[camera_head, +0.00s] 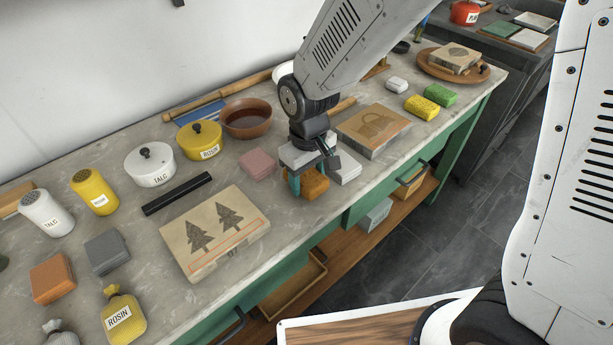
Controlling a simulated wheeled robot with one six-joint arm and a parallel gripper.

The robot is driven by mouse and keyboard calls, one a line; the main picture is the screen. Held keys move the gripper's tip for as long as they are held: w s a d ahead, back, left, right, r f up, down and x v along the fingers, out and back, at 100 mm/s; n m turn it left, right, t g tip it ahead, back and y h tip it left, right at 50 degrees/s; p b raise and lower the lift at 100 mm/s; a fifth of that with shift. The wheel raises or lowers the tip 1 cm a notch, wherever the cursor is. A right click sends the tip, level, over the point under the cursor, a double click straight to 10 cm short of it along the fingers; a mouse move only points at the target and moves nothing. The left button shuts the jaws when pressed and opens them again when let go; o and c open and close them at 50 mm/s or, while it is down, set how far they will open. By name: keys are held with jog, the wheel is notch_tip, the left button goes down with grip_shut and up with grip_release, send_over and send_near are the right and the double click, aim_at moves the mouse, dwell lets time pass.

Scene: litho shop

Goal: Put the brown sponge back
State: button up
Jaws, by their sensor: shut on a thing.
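The brown sponge (314,184) is an orange-brown block near the front edge of the stone-topped bench, in the middle of the head view. My gripper (309,177) points down over it and is shut on it, with a finger at its left side. The gripper body hides part of the sponge's top. I cannot tell whether the sponge touches the bench top or is held just above it.
A white block (347,168) lies close right of my gripper, a pink block (258,165) to its left. A tree-printed stone (214,232) and a bag-printed stone (373,130) flank this area. Yellow (421,107) and green (440,95) sponges lie farther right. A brown bowl (247,118) stands behind.

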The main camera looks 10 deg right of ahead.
aim_at(311, 175)
jog(key=shift+w+d+f, duration=0.15)
jog(key=shift+d+f, duration=0.2)
jog(key=shift+f, duration=0.3)
jog(key=shift+f, duration=0.1)
jog(key=o, duration=1)
notch_tip(311, 175, up, 12)
jog(key=shift+f, duration=0.1)
jog(key=s+d+r+m, duration=0.2)
jog(key=s+d+r, duration=0.15)
jog(key=d, duration=0.25)
jog(key=s+d+r+m, duration=0.1)
jog(key=s+d+r, duration=0.25)
jog(key=d, duration=0.25)
jog(key=s+d+r+m, duration=0.1)
jog(key=s+d, duration=0.1)
jog(key=s, duration=0.2)
jog(key=s+d+r+m, duration=0.1)
jog(key=s+d, duration=0.2)
jog(key=s, duration=0.1)
jog(key=s+d+m+t, duration=0.1)
jog(key=s+d, duration=0.1)
jog(key=s, duration=0.2)
jog(key=shift+d+r+m, duration=0.25)
jog(key=shift+r+m, duration=0.15)
